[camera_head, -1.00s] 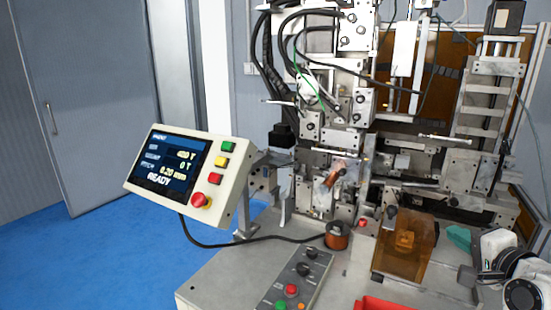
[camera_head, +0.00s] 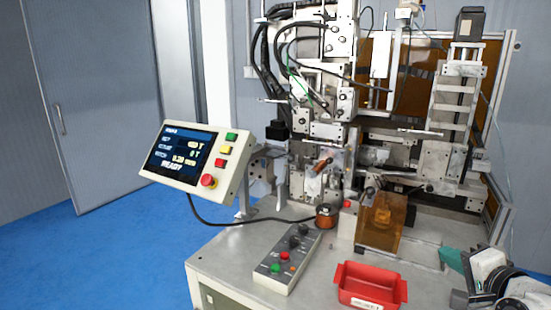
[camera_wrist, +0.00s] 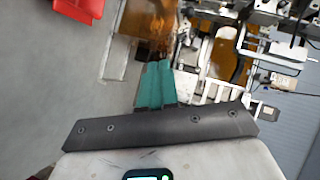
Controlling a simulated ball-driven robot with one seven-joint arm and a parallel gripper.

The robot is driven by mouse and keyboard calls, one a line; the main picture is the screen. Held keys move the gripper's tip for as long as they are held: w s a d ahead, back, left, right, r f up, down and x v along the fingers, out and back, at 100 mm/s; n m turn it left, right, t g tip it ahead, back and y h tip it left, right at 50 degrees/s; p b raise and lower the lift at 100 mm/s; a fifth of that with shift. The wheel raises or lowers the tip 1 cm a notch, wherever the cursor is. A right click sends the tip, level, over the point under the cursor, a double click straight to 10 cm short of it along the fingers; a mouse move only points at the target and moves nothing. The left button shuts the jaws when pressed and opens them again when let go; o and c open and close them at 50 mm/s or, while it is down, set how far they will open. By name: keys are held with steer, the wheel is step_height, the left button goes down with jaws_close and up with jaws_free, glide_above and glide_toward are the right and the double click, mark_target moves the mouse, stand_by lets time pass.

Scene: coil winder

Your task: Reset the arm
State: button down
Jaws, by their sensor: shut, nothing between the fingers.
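My gripper (camera_wrist: 154,86) shows in the wrist view with its two teal fingers side by side, shut and empty. In the head view my gripper (camera_head: 452,258) is at the lower right, above the right part of the machine's table, with the arm coming in from the right edge. The fingers are to the right of the red tray (camera_head: 370,285) and the amber guard (camera_head: 380,222), and hold neither. In the wrist view the red tray (camera_wrist: 80,8) is at the upper left and the amber guard (camera_wrist: 147,18) at the top middle.
A display panel (camera_head: 184,160) reading READY is at the left. A grey button box (camera_head: 288,262) and a copper wire spool (camera_head: 326,216) are on the table. Blue floor (camera_head: 110,265) is open at the left.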

steer(key=s+a+f+n+g, duration=0.1)
steer(key=s+a+f, duration=0.1)
steer(key=f, duration=0.2)
steer(key=s+a+f+n+g, duration=0.1)
steer(key=s+a+f, duration=0.1)
steer(key=s+f, duration=0.1)
steer(key=s+a+f+n+g, duration=0.2)
steer(key=f, duration=0.4)
steer(key=shift+s+f+y, duration=0.1)
steer(key=shift+s+y, duration=0.1)
steer(key=shift+y, duration=0.1)
steer(key=s+a+f+n+g, duration=0.2)
steer(key=s+f, duration=0.3)
steer(key=s, duration=0.4)
steer(key=s+a+f+n+g, duration=0.2)
steer(key=s+f+n+g, duration=0.2)
steer(key=s, duration=0.5)
steer(key=s+a+f+n+g+h, duration=0.1)
steer(key=s+a+f+n+g, duration=0.1)
steer(key=s+f, duration=0.5)
steer(key=shift+s+n+g, duration=0.7)
steer(key=shift+s+n, duration=0.1)
steer(key=shift+s, duration=0.45)
